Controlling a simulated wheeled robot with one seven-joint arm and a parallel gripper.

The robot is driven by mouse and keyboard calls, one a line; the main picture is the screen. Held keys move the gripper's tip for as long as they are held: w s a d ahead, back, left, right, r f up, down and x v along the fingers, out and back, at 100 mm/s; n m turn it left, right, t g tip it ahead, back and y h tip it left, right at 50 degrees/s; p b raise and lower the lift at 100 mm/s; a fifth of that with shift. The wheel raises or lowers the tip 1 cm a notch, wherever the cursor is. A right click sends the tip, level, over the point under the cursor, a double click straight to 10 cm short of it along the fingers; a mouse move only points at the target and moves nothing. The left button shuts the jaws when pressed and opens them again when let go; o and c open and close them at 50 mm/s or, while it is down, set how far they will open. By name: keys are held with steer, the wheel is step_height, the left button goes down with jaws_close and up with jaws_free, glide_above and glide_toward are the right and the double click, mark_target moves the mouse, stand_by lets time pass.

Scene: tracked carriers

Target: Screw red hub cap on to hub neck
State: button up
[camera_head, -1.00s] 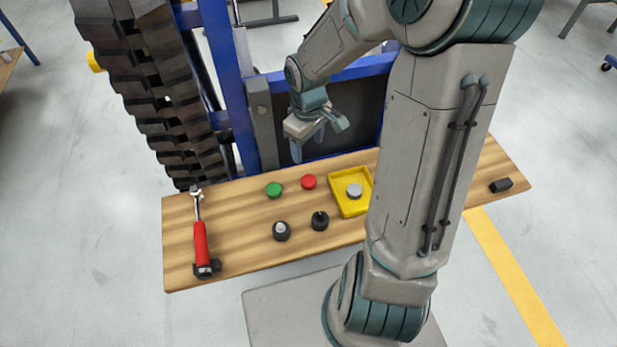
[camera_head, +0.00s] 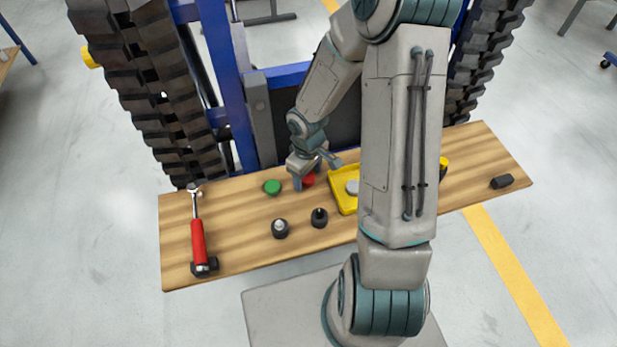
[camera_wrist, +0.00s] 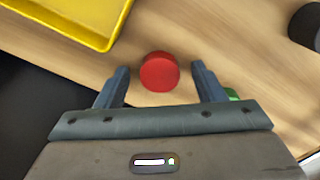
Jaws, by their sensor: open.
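The red hub cap (camera_head: 308,180) lies on the wooden bench, partly hidden by my gripper in the head view. In the wrist view the red cap (camera_wrist: 159,72) sits between and slightly beyond my two fingertips. My gripper (camera_head: 314,178) is open around the cap's near side, with a gap on both sides. Two dark round parts stand at the front of the bench: one with a grey top (camera_head: 280,229) and one with a thin black post (camera_head: 319,217). I cannot tell for sure which carries the hub neck.
A green cap (camera_head: 272,187) lies left of the red one. Tracks rise behind the bench.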

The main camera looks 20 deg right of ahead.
mark_target(308, 176)
steer(key=c, duration=1)
steer(key=shift+r, duration=0.55)
step_height(308, 176, up, 3)
steer(key=shift+w+f, duration=0.1)
steer(key=shift+s+d+r+p, duration=0.4)
steer(key=shift+s+d+r, duration=0.6)
steer(key=shift+s, duration=0.8)
steer(key=shift+s+d+r+p, duration=0.35)
steer(key=shift+s+d+r, duration=0.35)
steer(key=shift+s+r, duration=0.9)
steer(key=shift+s+d+r+p, duration=0.4)
steer(key=shift+s+d+r, duration=0.5)
steer(key=shift+s, duration=1.1)
steer(key=shift+a, duration=0.15)
